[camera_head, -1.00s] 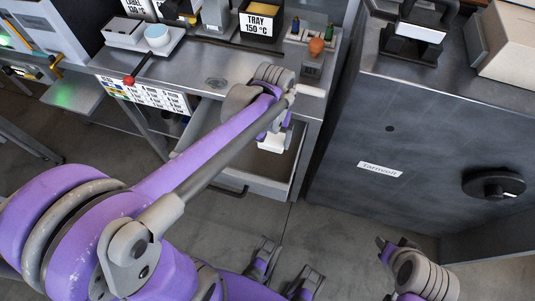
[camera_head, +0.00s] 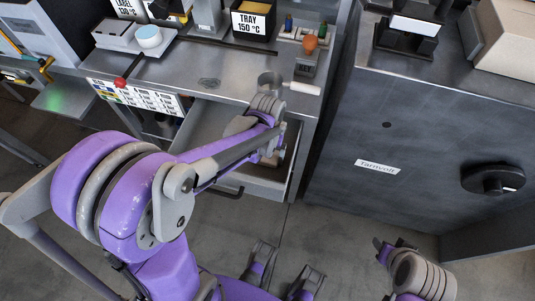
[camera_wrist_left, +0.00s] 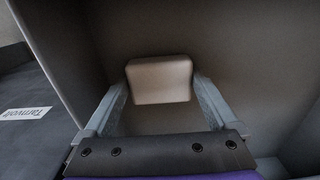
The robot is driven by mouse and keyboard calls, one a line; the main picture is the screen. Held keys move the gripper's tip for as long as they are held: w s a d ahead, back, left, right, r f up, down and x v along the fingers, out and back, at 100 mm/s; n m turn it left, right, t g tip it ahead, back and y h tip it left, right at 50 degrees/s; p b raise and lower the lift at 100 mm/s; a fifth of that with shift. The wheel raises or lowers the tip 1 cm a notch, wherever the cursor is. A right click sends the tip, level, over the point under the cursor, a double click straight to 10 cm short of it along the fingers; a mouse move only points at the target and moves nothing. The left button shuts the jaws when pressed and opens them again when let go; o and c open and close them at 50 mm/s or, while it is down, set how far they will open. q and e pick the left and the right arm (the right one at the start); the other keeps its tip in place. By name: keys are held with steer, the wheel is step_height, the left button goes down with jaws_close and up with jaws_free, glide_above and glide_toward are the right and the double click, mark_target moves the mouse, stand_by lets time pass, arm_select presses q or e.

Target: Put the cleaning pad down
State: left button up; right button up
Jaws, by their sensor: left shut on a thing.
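The cleaning pad (camera_wrist_left: 160,80) is a pale, rounded block in the left wrist view. It sits between the two fingertips of my left gripper (camera_wrist_left: 160,97), which is shut on it. In the head view my left gripper (camera_head: 271,155) reaches down inside the open drawer (camera_head: 210,123) under the bench, and my wrist largely hides the pad. In the wrist view the pad is within the drawer's walls; I cannot tell whether it touches the floor. My right wrist shows at the lower right of the head view, but its finger opening is unclear.
The steel bench (camera_head: 180,72) above the drawer carries a tray box (camera_head: 254,22), a white dish (camera_head: 149,37) and an orange-topped tool (camera_head: 309,44). A dark cabinet (camera_head: 425,140) labelled Tarnvolt stands close on the right. The drawer has bare room around the pad.

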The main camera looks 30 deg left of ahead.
arm_select(q)
steer(key=shift+f, duration=0.15)
steer(key=o, duration=1.1)
